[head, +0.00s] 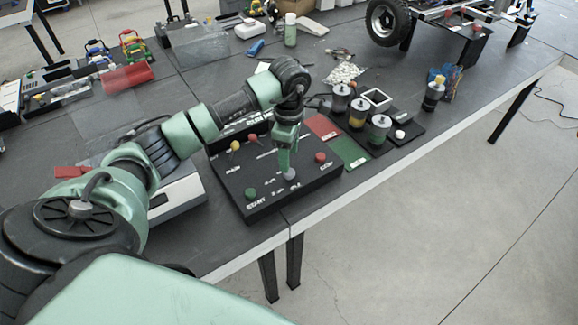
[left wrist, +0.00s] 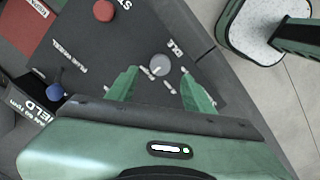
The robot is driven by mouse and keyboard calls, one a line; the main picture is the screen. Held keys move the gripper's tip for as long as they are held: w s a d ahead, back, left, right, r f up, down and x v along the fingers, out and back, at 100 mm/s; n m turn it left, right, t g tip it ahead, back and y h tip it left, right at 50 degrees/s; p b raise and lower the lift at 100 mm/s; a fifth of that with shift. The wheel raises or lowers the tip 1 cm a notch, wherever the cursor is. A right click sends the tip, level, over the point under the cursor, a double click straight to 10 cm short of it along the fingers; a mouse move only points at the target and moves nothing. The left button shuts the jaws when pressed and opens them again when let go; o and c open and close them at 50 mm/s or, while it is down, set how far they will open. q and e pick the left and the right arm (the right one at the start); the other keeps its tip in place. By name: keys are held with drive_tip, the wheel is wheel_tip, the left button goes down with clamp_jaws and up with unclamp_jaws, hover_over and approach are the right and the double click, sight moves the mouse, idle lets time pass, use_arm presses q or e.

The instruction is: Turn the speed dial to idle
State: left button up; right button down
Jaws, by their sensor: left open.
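The black control panel (head: 235,183) lies on the dark table. The speed dial, a round grey knob (left wrist: 160,66), is near its front edge, with small white labels around it, one seeming to read IDLE (left wrist: 175,48). In the head view the dial (head: 291,174) shows just below my left gripper (head: 287,168). My left gripper points down, open. In the left wrist view its green fingertips (left wrist: 159,74) lie on either side of the dial; I see no clear contact. The dial's exact pointing direction is too small to read. My right gripper is not in view.
On the panel are a green START button (head: 250,193), a red STOP button (head: 320,157), a yellow knob (head: 235,146) and a red knob (head: 252,137). A blue knob (left wrist: 54,90) shows in the left wrist view. Jars (head: 358,113) stand right of the panel. The table's edge is close in front.

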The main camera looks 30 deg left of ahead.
sight(289, 174)
use_arm(q)
drive_tip(key=shift+f+p, duration=0.5)
drive_tip(key=shift+f, duration=2.3)
clamp_jaws()
